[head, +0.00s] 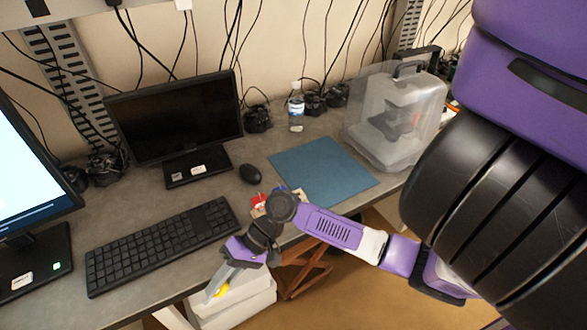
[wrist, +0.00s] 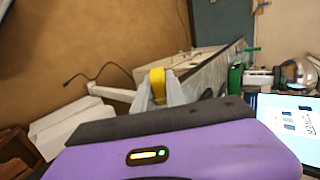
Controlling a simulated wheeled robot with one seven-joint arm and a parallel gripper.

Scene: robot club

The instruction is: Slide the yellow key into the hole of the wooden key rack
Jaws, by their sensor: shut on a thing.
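My gripper (head: 215,286) is shut on the yellow key (head: 221,290) and hangs in front of the desk's near edge, over white boxes below. In the wrist view the yellow key (wrist: 157,80) stands between the grey fingers of my gripper (wrist: 160,94), with its rounded yellow end showing. I cannot make out the wooden key rack in either view. Small red, white and blue things (head: 260,203) lie on the desk, partly hidden behind my arm; I cannot tell what they are.
A keyboard (head: 160,245), a mouse (head: 250,174), a dark monitor (head: 175,115) and a blue mat (head: 322,170) are on the grey desk. A clear case (head: 395,150) and a water bottle (head: 296,108) stand behind. White boxes (head: 235,303) and a wooden frame (head: 305,272) are below the edge.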

